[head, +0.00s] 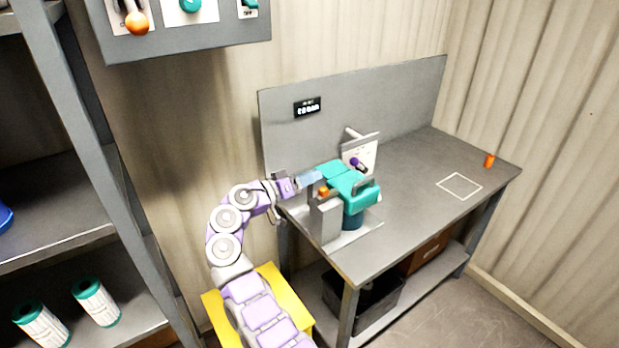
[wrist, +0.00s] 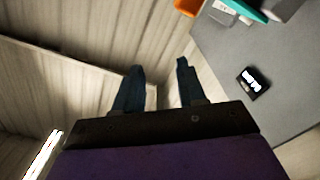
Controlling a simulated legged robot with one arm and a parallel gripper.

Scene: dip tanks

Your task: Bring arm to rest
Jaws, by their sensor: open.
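My gripper (wrist: 159,68) shows in the wrist view with its two dark fingers apart and nothing between them. In the head view my purple and white arm bends up over the left end of the grey workbench (head: 410,195). Its end is close to the left side of a teal machine (head: 351,191) on the bench; I cannot tell whether they touch. The gripper's fingers are hard to make out there. The machine has a grey block and an orange part (head: 323,191). In the wrist view, teal and orange parts show at the top edge, apart from the fingers.
A small display (head: 307,107) is on the bench's back panel; it also shows in the wrist view (wrist: 253,83). A panel with an orange-knobbed lever (head: 137,23) hangs above. Shelving (head: 75,120) stands left. An orange cylinder (head: 489,160) sits near a white square outline (head: 459,186).

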